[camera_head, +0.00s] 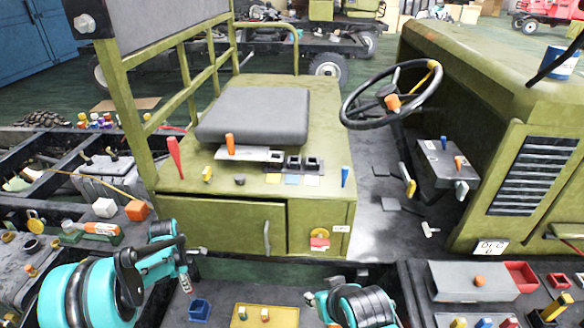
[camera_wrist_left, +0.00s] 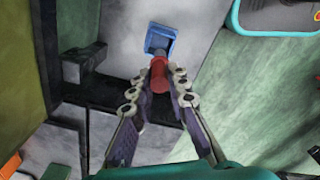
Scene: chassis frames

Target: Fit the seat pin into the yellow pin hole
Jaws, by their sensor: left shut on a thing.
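My left gripper (camera_wrist_left: 158,82) is shut on a red pin (camera_wrist_left: 158,73) with a dark end, held between its fingertips. The pin points toward a small blue open bin (camera_wrist_left: 160,40), which is also in the head view (camera_head: 199,309). In the head view my left gripper (camera_head: 186,282) is low at the front, left of this bin. Dark square sockets (camera_head: 294,162) stand in front of the grey seat (camera_head: 254,115). A yellow plate (camera_head: 272,178) lies before the leftmost one. My right gripper (camera_head: 318,301) is at the bottom centre, its jaws too small to judge.
An orange pin (camera_head: 230,143) and a red cone (camera_head: 174,156) stand on the green platform (camera_head: 180,180). A yellow tray (camera_head: 284,317) lies in front. A steering wheel (camera_head: 391,94) rises at right, and a green rail frame (camera_head: 131,95) stands at left.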

